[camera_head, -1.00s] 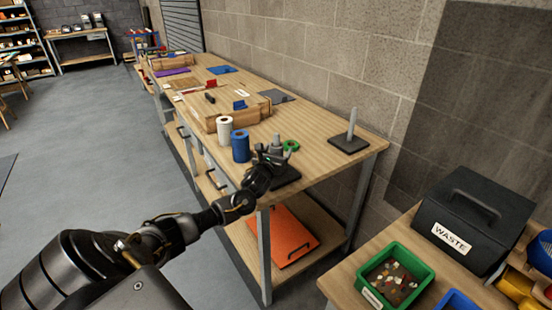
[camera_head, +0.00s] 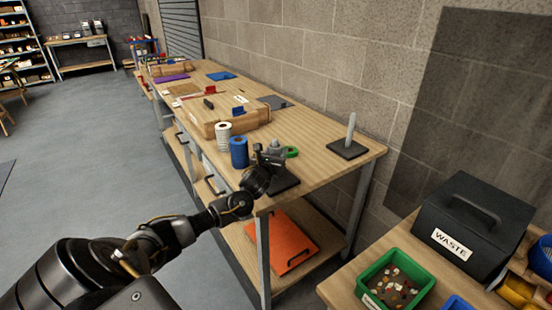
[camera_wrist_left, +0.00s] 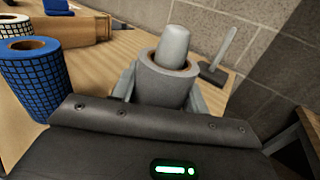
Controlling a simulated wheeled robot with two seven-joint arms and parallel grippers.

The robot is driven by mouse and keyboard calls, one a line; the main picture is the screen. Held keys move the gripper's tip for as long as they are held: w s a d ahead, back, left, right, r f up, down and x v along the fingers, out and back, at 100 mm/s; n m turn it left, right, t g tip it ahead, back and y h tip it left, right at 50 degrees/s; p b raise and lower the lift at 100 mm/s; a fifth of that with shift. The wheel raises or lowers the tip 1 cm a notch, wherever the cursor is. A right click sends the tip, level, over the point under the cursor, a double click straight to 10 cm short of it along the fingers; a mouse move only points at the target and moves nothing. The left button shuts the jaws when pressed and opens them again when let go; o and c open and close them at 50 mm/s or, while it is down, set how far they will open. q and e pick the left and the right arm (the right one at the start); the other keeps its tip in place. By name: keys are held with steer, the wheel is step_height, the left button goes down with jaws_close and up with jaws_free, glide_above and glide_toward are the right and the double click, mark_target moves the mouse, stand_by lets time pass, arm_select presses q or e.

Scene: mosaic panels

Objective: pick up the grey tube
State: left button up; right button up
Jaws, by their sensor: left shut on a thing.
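The grey tube (camera_wrist_left: 160,88) stands upright around a grey peg (camera_wrist_left: 172,44), whose rounded top sticks out above the tube's tan inner rim. The peg's dark base (camera_head: 284,184) shows at the near end of the workbench. My left gripper (camera_head: 271,154) is shut on the grey tube, with one finger on each side of it in the left wrist view (camera_wrist_left: 161,90). The tube's lower part is hidden behind the gripper body there. In the head view the tube is small and mostly covered by the gripper. My right gripper is not in view.
A blue patterned roll (camera_head: 239,153) and a white one (camera_head: 223,134) stand left of the gripper. A second, bare peg stand (camera_head: 347,150) is to the right. Cardboard boxes (camera_head: 230,118) lie farther back on the workbench (camera_head: 315,169).

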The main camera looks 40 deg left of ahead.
arm_select(q)
step_height(320, 180, up, 26)
steer(key=b, duration=0.2)
